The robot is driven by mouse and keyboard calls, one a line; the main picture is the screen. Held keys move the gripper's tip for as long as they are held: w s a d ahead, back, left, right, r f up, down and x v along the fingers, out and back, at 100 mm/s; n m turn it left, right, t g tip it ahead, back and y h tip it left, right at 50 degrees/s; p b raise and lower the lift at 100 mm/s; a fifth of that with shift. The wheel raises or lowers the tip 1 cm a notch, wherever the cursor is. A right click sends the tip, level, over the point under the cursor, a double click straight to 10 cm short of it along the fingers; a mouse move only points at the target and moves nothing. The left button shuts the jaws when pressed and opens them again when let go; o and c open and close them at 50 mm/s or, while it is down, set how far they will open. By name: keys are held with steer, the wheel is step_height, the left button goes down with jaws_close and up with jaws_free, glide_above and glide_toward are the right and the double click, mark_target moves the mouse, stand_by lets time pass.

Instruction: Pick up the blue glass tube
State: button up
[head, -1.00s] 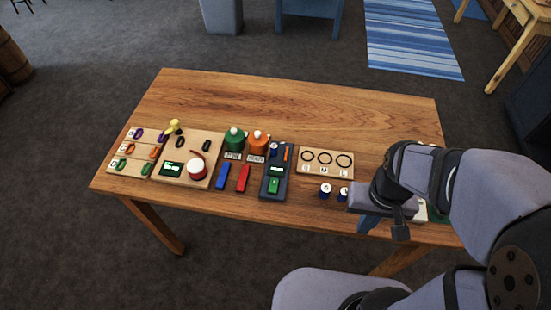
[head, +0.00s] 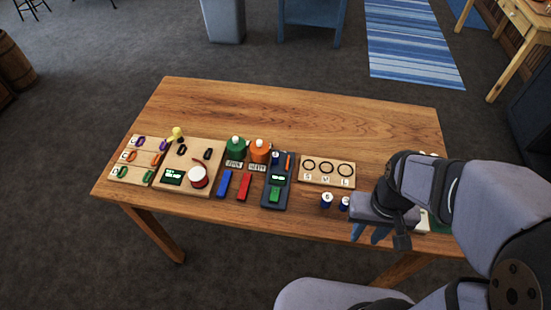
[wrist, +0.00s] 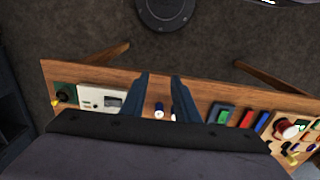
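Two short blue cylinders with white tops stand near the table's front edge, a left one (head: 326,200) and a right one (head: 344,203). In the wrist view, the left one (wrist: 159,111) shows between the finger lines and the other is partly hidden by a finger. A longer blue piece (head: 224,183) lies left of centre beside a red one (head: 243,184). I cannot tell which is the blue glass tube. My gripper (head: 367,240) has blue fingers apart and nothing between the tips (wrist: 159,74). It hangs near the front edge, right of the cylinders.
A wooden board with three black rings (head: 327,173) lies behind the cylinders. A dark tray (head: 277,200) with a green piece is left of them. Green (head: 236,149) and orange (head: 259,151) bottles stand further left. The table's back half (head: 300,115) is clear.

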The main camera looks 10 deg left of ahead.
steer(key=w+a+b, duration=0.2)
steer(key=w+a, duration=0.2)
steer(key=w, duration=0.6)
steer(key=t+b, duration=0.1)
steer(key=b, duration=0.5)
glide_above(275, 155)
steer(key=s, duration=0.1)
step_height(275, 155, down, 5)
steer(key=shift+w+f+p, duration=0.25)
steer(key=shift+f+p, duration=0.7)
steer(key=shift+f, duration=0.9)
steer(key=shift+w+f+p, duration=0.2)
steer(key=shift+f+p, duration=0.7)
steer(key=shift+f, duration=0.9)
jaws_close()
